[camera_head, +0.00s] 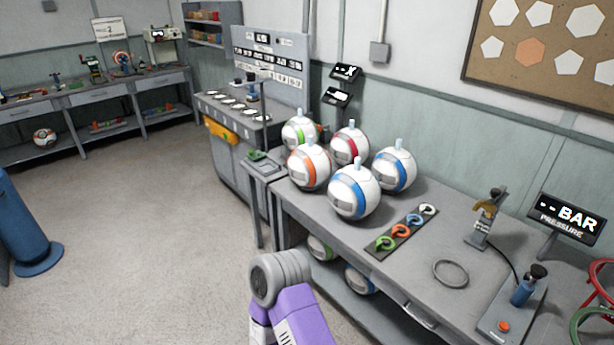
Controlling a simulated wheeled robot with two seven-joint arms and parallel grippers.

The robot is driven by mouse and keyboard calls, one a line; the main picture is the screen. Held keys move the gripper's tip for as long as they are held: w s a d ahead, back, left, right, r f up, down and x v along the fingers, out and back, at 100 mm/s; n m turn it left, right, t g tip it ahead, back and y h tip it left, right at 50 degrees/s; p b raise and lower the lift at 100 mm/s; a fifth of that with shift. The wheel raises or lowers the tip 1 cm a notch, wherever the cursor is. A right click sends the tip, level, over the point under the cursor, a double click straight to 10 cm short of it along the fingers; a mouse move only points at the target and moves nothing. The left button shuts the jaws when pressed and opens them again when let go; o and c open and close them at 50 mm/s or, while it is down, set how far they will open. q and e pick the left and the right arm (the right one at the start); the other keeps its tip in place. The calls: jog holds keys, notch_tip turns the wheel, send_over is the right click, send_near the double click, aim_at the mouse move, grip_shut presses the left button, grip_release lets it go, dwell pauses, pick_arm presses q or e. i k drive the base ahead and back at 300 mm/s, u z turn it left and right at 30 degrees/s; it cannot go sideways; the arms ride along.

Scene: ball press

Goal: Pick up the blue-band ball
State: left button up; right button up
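Two white balls with blue bands stand on the grey workbench (405,262). The nearer blue-band ball (354,192) is at the front of a cluster of balls, near the bench's front edge. The other blue-band ball (395,168) is behind it to the right. Each has a pale blue stub on top. A ball with some blue showing (360,281) also sits on the shelf below, partly hidden. A purple and grey arm link of mine shows at the bottom centre, in front of the bench. Neither gripper shows, and no ball is held in view.
Orange-band (309,166), red-band (350,146) and green-band (297,131) balls crowd the blue-band ones. A dark strip with coloured hooks (402,231), a grey ring (451,273), a small stand (485,220) and a pump (520,300) occupy the right side. Floor at left is mostly open.

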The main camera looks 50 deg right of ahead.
aim_at(354, 191)
jog(key=z, duration=0.4)
jog(key=i, duration=1.7)
jog(key=z, duration=1)
